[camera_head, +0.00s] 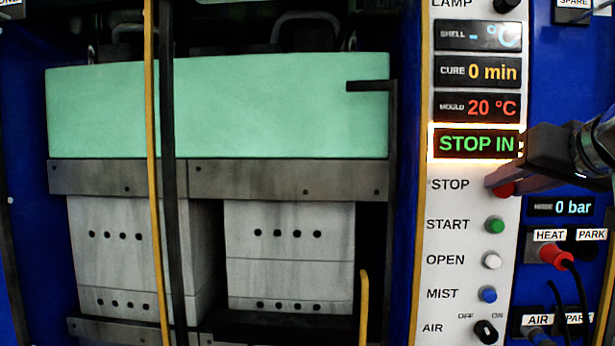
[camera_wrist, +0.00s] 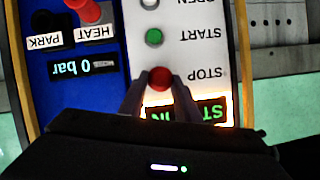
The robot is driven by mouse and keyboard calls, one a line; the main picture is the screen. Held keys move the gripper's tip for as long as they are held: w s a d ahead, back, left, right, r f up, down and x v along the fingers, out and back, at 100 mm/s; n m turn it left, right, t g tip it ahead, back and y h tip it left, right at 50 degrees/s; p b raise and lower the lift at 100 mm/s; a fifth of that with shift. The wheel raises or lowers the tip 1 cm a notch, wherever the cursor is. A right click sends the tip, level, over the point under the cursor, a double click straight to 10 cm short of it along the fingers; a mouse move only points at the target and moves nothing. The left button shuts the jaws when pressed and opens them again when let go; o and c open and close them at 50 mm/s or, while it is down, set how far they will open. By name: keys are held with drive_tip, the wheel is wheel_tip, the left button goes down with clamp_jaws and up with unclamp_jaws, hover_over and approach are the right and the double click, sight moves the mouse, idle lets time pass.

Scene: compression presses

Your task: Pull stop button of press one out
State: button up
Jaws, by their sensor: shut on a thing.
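The red stop button (camera_wrist: 160,78) is on the white control panel, beside its STOP label, and the wrist view shows it upside down between my fingertips. In the head view the button (camera_head: 505,189) is partly hidden by my gripper (camera_head: 496,180), which reaches in from the right. My gripper (camera_wrist: 160,96) is shut on the red button, one dark finger on each side. The lit display above it (camera_head: 477,144) reads "STOP IN" in green with a glowing border.
Below are the green START (camera_head: 495,225), white OPEN (camera_head: 492,260) and blue MIST (camera_head: 488,295) buttons and the black AIR switch (camera_head: 486,331). A red HEAT plug (camera_head: 556,256) with a black cable is at right. The press (camera_head: 218,110) stands left.

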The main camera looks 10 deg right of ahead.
clamp_jaws()
drive_tip(key=shift+s+a, duration=0.25)
drive_tip(key=shift+s, duration=0.55)
drive_tip(key=o, duration=1.2)
unclamp_jaws()
drive_tip(key=shift+s, duration=0.1)
drive_tip(key=shift+o, duration=0.2)
